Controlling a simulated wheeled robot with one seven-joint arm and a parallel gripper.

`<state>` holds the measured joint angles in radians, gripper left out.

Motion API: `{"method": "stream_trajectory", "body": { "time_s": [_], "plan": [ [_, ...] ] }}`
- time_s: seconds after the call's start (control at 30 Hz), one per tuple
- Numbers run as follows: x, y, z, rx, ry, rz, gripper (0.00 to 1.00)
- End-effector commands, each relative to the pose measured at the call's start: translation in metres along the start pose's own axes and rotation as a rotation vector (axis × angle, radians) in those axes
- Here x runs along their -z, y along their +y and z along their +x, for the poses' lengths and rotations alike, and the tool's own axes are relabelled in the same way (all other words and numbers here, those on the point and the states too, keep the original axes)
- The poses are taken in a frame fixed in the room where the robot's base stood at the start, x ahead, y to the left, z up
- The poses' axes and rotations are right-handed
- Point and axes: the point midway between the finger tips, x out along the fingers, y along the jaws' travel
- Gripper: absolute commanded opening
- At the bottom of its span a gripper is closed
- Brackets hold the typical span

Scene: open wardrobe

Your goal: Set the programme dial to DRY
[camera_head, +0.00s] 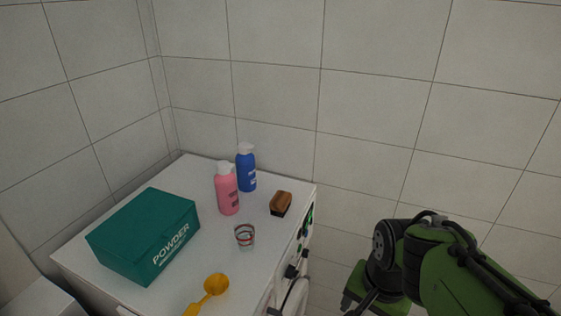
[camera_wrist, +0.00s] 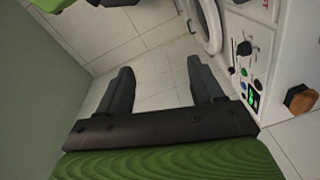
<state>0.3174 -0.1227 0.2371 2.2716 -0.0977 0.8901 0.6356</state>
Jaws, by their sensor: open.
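A white machine (camera_head: 262,258) stands in the corner, its front face seen edge-on in the head view. In the wrist view its control panel (camera_wrist: 272,55) runs down the right side. A black knob (camera_wrist: 246,48), which looks like the programme dial, sticks out of it; its markings are too small to read. A lit green display (camera_wrist: 253,98) and small coloured buttons sit near it. My gripper (camera_wrist: 162,80) is open and empty, its two dark fingers wide apart, left of the panel and not touching the knob. In the head view my arm hides the fingertips.
On the machine's top are a green POWDER box (camera_head: 145,235), a pink bottle (camera_head: 227,190), a blue bottle (camera_head: 246,170), a brown brush (camera_head: 281,203), a small glass (camera_head: 244,236) and a yellow scoop (camera_head: 210,290). A round door (camera_wrist: 203,25) shows in the wrist view. Tiled walls stand behind.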

Motion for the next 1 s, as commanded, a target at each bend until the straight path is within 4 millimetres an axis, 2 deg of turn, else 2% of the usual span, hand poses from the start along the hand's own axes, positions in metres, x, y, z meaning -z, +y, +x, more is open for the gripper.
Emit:
{"method": "stream_trajectory", "body": {
  "time_s": [0.03,0.1,0.2,0.3,0.47,1.0],
  "plan": [
    [-0.011,0.005,-0.017,0.013,0.071,-0.098,0.66],
    [-0.026,0.014,-0.034,0.031,0.156,-0.236,0.66],
    [-0.046,0.029,-0.053,0.061,0.264,-0.417,0.66],
    [-0.06,0.04,-0.062,0.087,0.341,-0.549,0.66],
    [-0.068,0.048,-0.066,0.103,0.387,-0.636,0.66],
    [-0.067,0.047,-0.066,0.102,0.387,-0.635,0.66]
  ]
}}
